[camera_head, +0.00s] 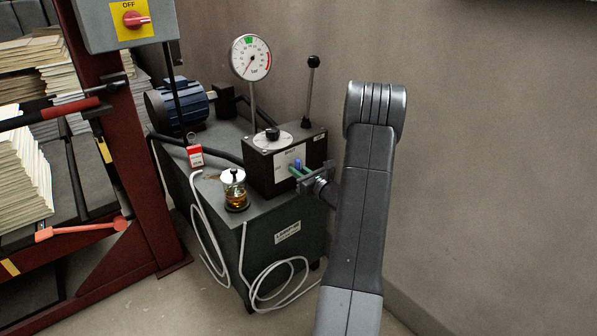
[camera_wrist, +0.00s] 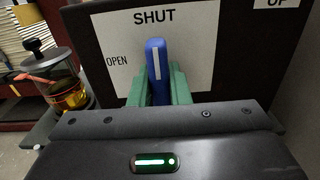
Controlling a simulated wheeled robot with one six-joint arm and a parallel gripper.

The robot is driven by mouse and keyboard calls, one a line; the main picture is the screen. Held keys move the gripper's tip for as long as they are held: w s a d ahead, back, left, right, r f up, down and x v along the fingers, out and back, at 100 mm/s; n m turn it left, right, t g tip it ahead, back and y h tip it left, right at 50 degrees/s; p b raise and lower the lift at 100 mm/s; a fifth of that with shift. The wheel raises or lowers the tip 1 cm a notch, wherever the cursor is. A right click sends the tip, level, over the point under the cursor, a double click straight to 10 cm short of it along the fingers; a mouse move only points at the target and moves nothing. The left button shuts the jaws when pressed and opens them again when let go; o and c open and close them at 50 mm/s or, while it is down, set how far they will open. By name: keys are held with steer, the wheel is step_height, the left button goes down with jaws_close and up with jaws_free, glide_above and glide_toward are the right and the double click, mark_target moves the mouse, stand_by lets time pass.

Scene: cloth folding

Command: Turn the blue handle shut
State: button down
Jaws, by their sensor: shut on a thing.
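The blue handle (camera_wrist: 156,66) has a white stripe and stands near upright in the wrist view, its top just below the word SHUT on a white label plate (camera_wrist: 200,60). The word OPEN is to its left. My gripper (camera_wrist: 158,88) has green fingers, one on each side of the handle, shut on it. The handle's lower end is hidden behind my gripper body. In the head view the handle (camera_head: 297,163) is a small blue piece between the fingers, on the front of the dark valve box (camera_head: 262,172).
A glass jar with amber liquid (camera_head: 234,190) stands left of the box. A dial gauge (camera_head: 250,57) and a black-knobbed lever (camera_head: 310,85) rise behind. A white hose (camera_head: 275,275) hangs at the front. A red rack (camera_head: 110,140) is at left, a bare wall at right.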

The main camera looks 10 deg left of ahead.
steer(key=c, duration=1.4)
jaws_free()
steer(key=shift+o, duration=0.2)
steer(key=p+v, duration=0.1)
steer(key=v, duration=1.3)
steer(key=shift+p, duration=0.35)
steer(key=shift+a, duration=0.1)
steer(key=b+x, duration=0.1)
steer(key=x, duration=1.3)
steer(key=shift+b, duration=0.35)
